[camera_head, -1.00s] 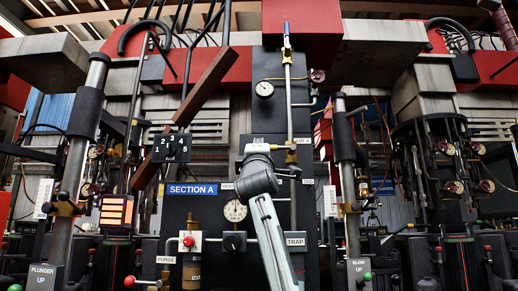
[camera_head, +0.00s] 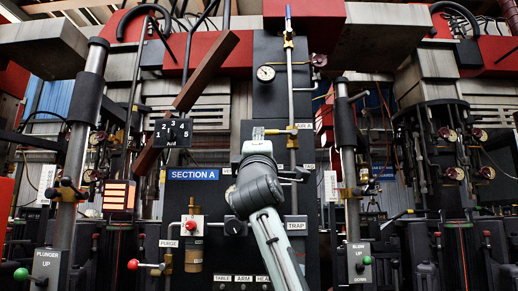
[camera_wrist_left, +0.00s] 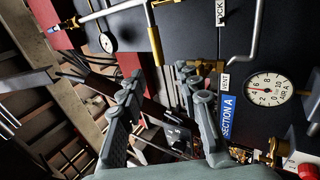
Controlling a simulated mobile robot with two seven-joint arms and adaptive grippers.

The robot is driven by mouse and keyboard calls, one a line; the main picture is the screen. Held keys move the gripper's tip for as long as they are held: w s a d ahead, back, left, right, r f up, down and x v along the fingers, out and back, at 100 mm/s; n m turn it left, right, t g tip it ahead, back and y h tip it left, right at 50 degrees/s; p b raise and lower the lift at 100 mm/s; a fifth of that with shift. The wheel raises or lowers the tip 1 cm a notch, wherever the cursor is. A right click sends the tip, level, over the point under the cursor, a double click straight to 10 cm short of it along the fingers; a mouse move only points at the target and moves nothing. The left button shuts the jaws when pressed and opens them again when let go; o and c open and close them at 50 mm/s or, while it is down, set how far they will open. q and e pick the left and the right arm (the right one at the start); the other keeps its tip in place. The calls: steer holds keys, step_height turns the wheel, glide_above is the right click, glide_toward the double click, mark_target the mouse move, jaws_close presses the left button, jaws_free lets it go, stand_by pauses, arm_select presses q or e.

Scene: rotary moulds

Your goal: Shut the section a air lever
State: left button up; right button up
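The dark Section A panel carries a blue SECTION A sign (camera_head: 193,174), also in the left wrist view (camera_wrist_left: 227,118). A lever with a yellow grip (camera_head: 275,131) points left, crosswise to the vertical pipe (camera_head: 290,95), beside the AIR A label. In the left wrist view the yellow lever (camera_wrist_left: 153,42) hangs down from the pipe. My left gripper (camera_wrist_left: 160,85) is open and empty. The lever's free end appears between and just beyond its fingertips; I cannot tell the depth gap. My right gripper is not in view.
The AIR A gauge (camera_wrist_left: 267,89) is beside the sign in the wrist view. A smaller gauge (camera_head: 265,73) is higher on the panel. Thick columns (camera_head: 75,150) (camera_head: 346,150) flank the panel.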

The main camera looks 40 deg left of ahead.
arm_select(q)
steer(key=shift+v, duration=1.6)
